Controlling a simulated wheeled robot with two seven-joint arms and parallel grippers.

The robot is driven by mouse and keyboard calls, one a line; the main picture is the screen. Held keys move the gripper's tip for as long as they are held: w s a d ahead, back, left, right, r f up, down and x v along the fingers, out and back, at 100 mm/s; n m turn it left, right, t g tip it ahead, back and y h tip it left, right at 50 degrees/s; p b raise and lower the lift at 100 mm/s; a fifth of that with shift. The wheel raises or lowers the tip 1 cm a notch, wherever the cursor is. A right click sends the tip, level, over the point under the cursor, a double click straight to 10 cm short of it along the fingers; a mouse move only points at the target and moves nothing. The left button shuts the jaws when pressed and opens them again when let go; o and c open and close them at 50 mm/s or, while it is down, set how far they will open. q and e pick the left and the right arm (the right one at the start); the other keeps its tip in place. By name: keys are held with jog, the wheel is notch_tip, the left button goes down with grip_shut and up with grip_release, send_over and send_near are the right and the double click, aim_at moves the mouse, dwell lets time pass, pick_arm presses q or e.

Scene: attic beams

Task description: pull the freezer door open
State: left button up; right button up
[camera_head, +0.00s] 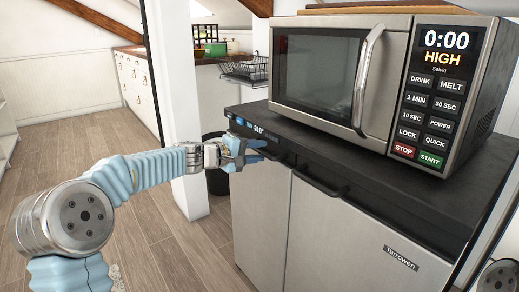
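A low steel-fronted unit with a black top has two doors side by side: a narrow left door (261,215) and a wider right door (345,240) with a "Tarrowen" badge. Both doors look shut. A small lit display on the top's left front edge reads a minus temperature. A dark handle (318,184) runs along the right door's top edge. My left gripper (258,150) is at the upper front of the left door, its pale blue fingers by the dark handle strip there. The fingers overlap the strip, so their grip is unclear. My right gripper is out of view.
A microwave (318,72) with a lit panel stands on the unit. A dark bin (217,165) and a white post (190,194) stand left of it. Wooden floor (170,250) in front of the doors is free. A wire rack and white drawers are behind.

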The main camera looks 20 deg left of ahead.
pick_arm(q)
jog(key=shift+w+d+f, duration=0.15)
jog(key=shift+w+d, duration=0.25)
jog(key=shift+w, duration=0.05)
grip_shut()
jog(key=shift+s+a, duration=0.1)
jog(key=shift+a, duration=0.05)
